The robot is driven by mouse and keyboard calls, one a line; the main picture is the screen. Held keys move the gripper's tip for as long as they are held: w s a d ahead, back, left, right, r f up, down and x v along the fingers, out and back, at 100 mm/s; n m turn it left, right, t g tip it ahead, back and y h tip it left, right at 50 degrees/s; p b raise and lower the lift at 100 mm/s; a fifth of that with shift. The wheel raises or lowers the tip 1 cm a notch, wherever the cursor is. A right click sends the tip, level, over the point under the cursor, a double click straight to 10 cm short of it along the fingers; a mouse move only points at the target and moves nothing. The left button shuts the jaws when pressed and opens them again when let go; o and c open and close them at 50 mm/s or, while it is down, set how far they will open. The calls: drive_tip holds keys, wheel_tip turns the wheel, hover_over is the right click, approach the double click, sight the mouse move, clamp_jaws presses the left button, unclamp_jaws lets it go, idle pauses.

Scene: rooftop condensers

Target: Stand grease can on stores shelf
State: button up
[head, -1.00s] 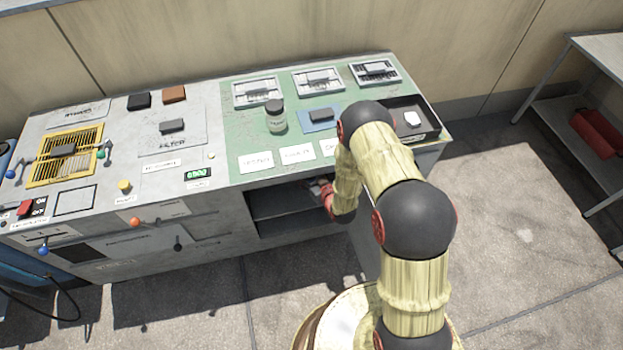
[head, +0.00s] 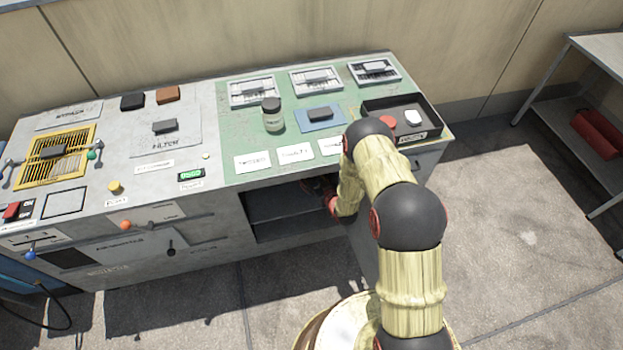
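My gripper (head: 318,185) is inside the dark open compartment under the bench's green section. Its fingers are small and in shadow, so I cannot tell whether they are open or hold anything. The compartment has an inner shelf (head: 285,213), whose visible left part looks bare. A small grey container with a dark lid (head: 273,114) stands upright on the green top, apart from my gripper; its label is unreadable. I cannot tell whether it is the grease can. No other can is clearly visible. My arm hides the compartment's right side.
The green top (head: 240,135) holds several vent-like units, a blue pad (head: 320,118) and white label cards. A black tray (head: 431,127) at its right end holds a white piece and a red one. Floor between is clear.

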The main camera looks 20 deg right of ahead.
drive_tip(key=shift+f, duration=0.15)
drive_tip(key=o, duration=1.3)
drive_tip(key=shift+o, duration=0.7)
